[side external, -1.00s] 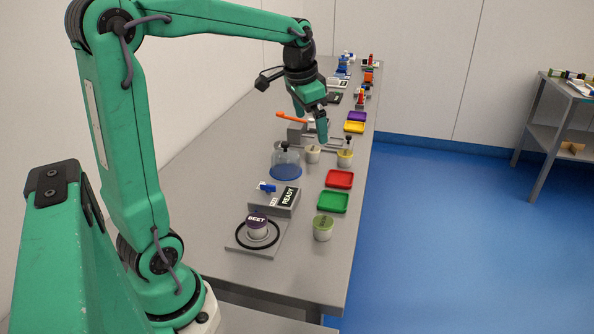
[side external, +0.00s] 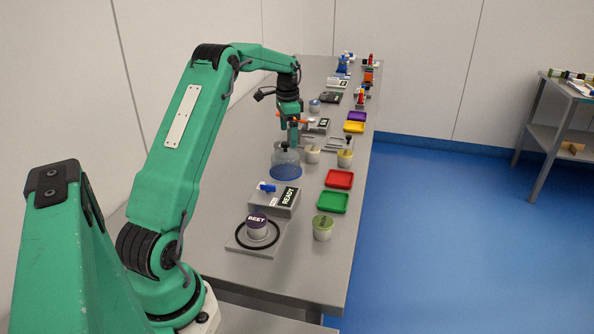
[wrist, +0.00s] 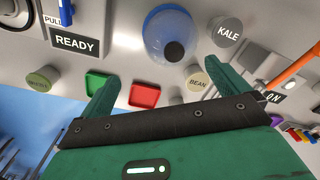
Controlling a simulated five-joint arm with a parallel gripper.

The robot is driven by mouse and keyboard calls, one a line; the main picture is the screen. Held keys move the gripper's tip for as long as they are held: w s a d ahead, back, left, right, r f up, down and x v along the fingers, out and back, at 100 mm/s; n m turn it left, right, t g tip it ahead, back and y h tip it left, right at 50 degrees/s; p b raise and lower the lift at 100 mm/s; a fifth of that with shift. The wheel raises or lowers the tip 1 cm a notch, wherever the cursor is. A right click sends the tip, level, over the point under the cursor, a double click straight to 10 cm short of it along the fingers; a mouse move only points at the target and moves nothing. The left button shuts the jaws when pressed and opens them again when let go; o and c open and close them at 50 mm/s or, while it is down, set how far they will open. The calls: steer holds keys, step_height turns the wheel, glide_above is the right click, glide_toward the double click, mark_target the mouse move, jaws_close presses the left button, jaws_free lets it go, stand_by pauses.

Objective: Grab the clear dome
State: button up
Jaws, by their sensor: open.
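The clear dome (side external: 286,157) stands upright over a blue round base (side external: 287,174) on the grey bench, with a black knob on top. In the wrist view the dome (wrist: 160,38) is at the top centre, knob toward the camera, just beyond my fingertips. My gripper (side external: 293,134) is above the dome, close to its knob and pointing down. In the wrist view my gripper (wrist: 165,82) has its two green fingers spread wide, with nothing held. Whether a finger touches the knob cannot be told.
Tubs marked BEAN (wrist: 197,82) and KALE (wrist: 223,31) stand close to the dome. A READY box (side external: 275,198), red tray (side external: 339,179) and green tray (side external: 333,203) are nearer the camera. An orange lever (wrist: 301,63) is at the right in the wrist view.

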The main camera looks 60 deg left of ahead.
mark_target(284, 151)
steer(key=a+f, duration=0.1)
steer(key=a, duration=0.1)
steer(key=f, duration=0.1)
steer(key=shift+s+a+f, duration=0.25)
steer(key=shift+a+f, duration=0.1)
steer(key=shift+a, duration=0.05)
steer(key=shift+d+f, duration=0.1)
steer(key=shift+f, duration=3.8)
steer(key=c, duration=0.9)
